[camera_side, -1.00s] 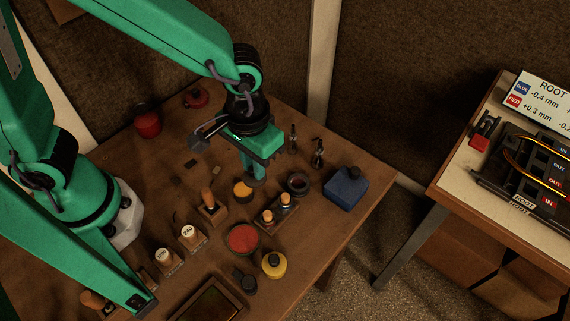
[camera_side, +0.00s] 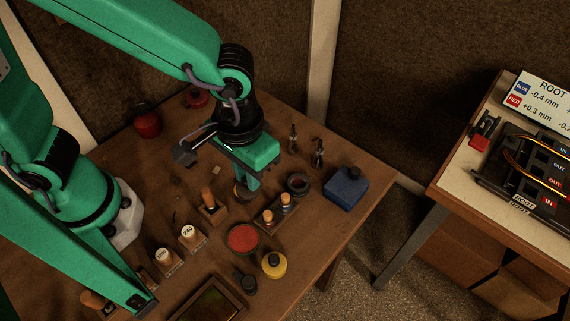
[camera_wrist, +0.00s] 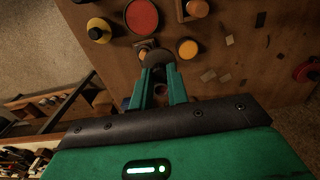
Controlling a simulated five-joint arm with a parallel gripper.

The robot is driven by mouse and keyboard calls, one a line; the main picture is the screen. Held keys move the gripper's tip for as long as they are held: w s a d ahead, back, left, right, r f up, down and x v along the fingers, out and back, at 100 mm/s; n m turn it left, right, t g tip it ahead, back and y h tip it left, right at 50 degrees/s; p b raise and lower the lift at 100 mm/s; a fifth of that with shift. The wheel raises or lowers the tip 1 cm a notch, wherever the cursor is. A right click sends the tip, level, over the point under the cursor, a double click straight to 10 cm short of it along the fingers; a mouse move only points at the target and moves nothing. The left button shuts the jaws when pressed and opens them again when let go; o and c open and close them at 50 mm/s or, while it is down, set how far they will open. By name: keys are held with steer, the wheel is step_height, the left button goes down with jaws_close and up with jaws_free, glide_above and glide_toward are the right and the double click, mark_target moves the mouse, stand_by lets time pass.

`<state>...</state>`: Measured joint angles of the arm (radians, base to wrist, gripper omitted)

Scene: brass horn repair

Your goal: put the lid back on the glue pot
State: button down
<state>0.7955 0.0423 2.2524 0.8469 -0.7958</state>
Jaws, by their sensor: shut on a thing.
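My gripper (camera_side: 248,184) (camera_wrist: 160,68) points down over the middle of the bench and is shut on a dark round lid (camera_wrist: 157,58). The lid shows between the fingertips in the wrist view. The glue pot, an open pot with an amber top (camera_wrist: 187,48), stands just to the right of the lid in that view. In the side view the fingers and lid mostly hide the pot. The lid looks held above and to one side of the pot; the exact height gap cannot be told.
Close by stand a red round dish (camera_side: 243,238), a wooden block with knobbed pegs (camera_side: 276,214), a dark ring-shaped pot (camera_side: 298,183) and a wooden-handled tool in a block (camera_side: 208,202).

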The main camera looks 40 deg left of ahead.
steer(key=w+a+f, duration=0.1)
steer(key=w+a, duration=0.1)
steer(key=a, duration=0.3)
steer(key=shift+w+f, duration=0.2)
steer(key=shift+f, duration=0.2)
steer(key=shift+a+f, duration=0.1)
steer(key=shift+f, duration=0.05)
steer(key=shift+f, duration=3.05)
steer(key=shift+f, duration=0.2)
stand_by(0.5)
steer(key=c, duration=0.8)
jaws_free()
steer(key=shift+r, duration=0.15)
